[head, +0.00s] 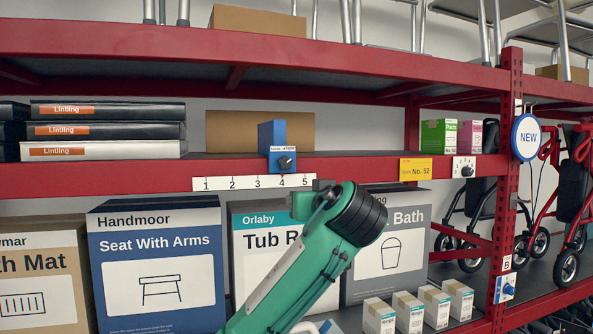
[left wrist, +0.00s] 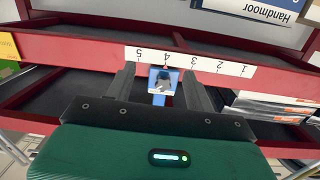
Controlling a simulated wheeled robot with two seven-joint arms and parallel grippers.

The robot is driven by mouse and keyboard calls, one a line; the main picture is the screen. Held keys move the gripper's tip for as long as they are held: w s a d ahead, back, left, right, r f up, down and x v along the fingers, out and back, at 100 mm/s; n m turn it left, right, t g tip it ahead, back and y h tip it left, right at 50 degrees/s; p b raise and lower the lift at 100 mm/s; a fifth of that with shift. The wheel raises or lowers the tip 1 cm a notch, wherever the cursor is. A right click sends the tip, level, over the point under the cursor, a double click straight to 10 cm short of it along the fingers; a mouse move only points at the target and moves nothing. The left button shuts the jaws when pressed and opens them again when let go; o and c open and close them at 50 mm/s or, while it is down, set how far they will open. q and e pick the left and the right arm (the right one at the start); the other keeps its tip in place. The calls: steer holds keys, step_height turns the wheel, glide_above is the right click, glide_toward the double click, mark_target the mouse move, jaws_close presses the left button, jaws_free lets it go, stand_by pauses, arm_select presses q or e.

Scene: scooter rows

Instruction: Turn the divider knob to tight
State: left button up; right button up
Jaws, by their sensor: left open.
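The blue divider (head: 272,133) stands on the red shelf, above the 4 on the number strip. Its dark divider knob (head: 286,163) sits on a small blue front plate with print too small to read; the knob's exact setting is unclear. In the left wrist view, upside down, the divider knob (left wrist: 163,81) shows between the spread fingers of my left gripper (left wrist: 158,72). The gripper is open, faces the knob and holds nothing; I cannot tell how far off it is. In the head view my green arm shows below and right of the divider. My right gripper is not in view.
The number strip (head: 254,183) runs along the shelf edge. Another dark knob (head: 464,168) is on a white plate farther right, beside a yellow label (head: 415,169). Lintling boxes (head: 100,151) lie at left. Large boxes (head: 156,262) stand below. A brown box (head: 224,130) is behind the divider.

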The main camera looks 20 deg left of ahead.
arm_select(q)
steer(key=s+r+n+y, duration=0.1)
steer(key=s+r, duration=0.3)
steer(key=r, duration=0.3)
steer(key=p, duration=0.8)
glide_toward(286, 162)
steer(key=x, duration=0.6)
steer(key=shift+w+a+r, duration=0.1)
steer(key=shift+w+a, duration=0.15)
steer(key=shift+w, duration=0.05)
steer(key=shift+x, duration=0.9)
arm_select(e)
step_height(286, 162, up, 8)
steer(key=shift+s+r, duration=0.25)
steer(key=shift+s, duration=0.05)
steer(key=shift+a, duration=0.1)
